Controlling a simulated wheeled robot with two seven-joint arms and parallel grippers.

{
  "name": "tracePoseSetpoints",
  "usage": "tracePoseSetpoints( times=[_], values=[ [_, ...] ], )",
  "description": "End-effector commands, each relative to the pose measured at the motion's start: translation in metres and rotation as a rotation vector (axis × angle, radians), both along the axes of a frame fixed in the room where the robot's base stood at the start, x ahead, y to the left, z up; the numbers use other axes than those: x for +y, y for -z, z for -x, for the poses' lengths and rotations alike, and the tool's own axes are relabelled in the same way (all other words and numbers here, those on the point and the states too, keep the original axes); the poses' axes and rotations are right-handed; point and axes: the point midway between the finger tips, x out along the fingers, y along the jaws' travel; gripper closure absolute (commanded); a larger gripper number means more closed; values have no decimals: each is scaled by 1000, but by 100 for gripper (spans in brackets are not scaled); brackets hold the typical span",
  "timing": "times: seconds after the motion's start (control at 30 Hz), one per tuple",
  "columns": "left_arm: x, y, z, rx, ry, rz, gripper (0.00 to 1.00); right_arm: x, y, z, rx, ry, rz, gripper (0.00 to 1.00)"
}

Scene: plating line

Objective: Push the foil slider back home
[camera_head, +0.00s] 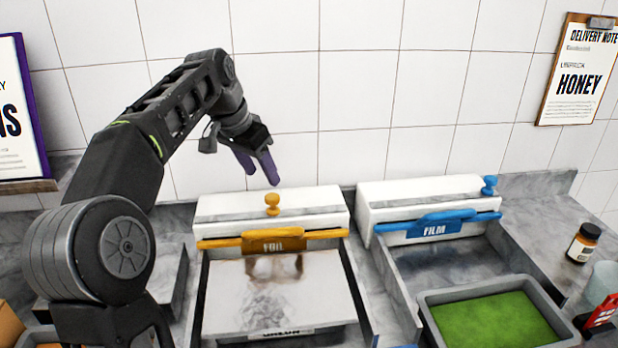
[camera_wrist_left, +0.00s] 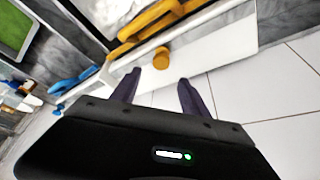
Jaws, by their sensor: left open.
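The foil dispenser is a white box (camera_head: 215,208) against the tiled wall, with an orange bar labelled FOIL (camera_head: 320,235) along its front. Its slider is an orange knob (camera_head: 272,204), standing near the middle of the box top; it also shows in the left wrist view (camera_wrist_left: 161,58). My left gripper (camera_head: 258,174) is open and empty, above and behind the box near the wall, its purple fingers pointing down. In the left wrist view the fingertips (camera_wrist_left: 157,84) sit either side of the knob's line, apart from it. My right gripper is not in view.
A matching FILM dispenser (camera_head: 415,190) stands to the right, its blue knob (camera_head: 489,185) at the right end. A grey tray with green contents (camera_head: 432,318) sits before it. A pale board (camera_head: 225,290) lies before the foil box. A brown jar (camera_head: 582,243) stands far right.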

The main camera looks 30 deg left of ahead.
Motion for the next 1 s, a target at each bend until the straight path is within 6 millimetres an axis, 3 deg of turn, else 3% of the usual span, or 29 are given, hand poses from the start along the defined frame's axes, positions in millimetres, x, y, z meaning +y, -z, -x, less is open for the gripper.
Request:
tracePoseSetpoints(
  times=[0.43,0.83,1.0],
  values=[
    [-1,8,-2,5,2,2,47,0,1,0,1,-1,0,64],
    [-4,61,-24,5,1,2,47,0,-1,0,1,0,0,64],
    [-4,72,-29,3,0,1,47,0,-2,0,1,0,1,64]
  ],
)
